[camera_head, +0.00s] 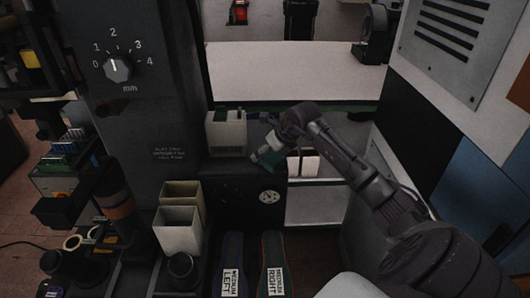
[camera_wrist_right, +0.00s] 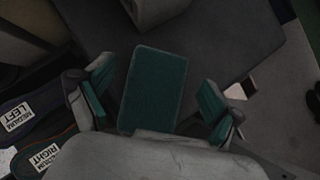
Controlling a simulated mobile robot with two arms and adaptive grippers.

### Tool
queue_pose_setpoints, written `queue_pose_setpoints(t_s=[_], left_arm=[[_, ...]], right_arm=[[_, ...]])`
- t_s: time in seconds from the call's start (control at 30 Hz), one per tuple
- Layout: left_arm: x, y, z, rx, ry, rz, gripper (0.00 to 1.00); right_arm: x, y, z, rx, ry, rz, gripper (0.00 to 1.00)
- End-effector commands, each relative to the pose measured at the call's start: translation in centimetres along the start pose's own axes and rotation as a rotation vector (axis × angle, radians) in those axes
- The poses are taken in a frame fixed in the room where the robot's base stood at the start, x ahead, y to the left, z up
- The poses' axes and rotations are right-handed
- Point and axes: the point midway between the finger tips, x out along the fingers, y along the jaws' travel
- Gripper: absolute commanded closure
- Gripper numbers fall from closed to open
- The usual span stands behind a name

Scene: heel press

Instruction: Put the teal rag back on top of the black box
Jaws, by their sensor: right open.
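The teal rag (camera_wrist_right: 155,88) shows in the right wrist view as a flat rectangle over a dark surface, between my open fingers. In the head view a bit of teal (camera_head: 269,160) shows beside the fingertips, mostly hidden by my gripper. My right gripper (camera_head: 263,153) is open at the right part of the box's top. Its two fingers with teal pads stand on either side of the rag, apart from it. My left gripper is not in view.
A pale container with green inside (camera_head: 226,130) stands behind on the left, near the gripper. Two beige bins (camera_head: 180,222) stand left of the box. Insoles labelled MEDIUM LEFT (camera_head: 231,265) and MEDIUM RIGHT (camera_head: 273,265) lie in front. A dark column with a knob (camera_head: 117,69) rises at left.

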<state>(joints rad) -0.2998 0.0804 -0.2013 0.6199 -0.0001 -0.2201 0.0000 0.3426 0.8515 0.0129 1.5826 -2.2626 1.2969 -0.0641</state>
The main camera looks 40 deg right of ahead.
Motion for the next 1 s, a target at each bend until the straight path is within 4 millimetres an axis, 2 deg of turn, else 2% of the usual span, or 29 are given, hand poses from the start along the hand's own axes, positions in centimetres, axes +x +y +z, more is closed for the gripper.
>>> queue_pose_setpoints(t_s=[0.3, 0.5, 0.7, 1.0], left_arm=[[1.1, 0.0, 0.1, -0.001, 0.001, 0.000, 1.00], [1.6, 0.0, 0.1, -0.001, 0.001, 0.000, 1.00], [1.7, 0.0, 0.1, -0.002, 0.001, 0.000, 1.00], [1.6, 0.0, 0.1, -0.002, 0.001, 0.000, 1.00]], right_arm=[[-6.7, -0.1, -0.2, -0.004, 0.001, -0.005, 0.07], [-9.7, 0.0, -0.1, -0.001, 0.001, -0.002, 0.07], [-10.8, 0.1, -0.1, -0.001, 0.001, 0.000, 0.07], [-10.8, 0.1, 0.0, 0.000, 0.001, 0.000, 0.07]])
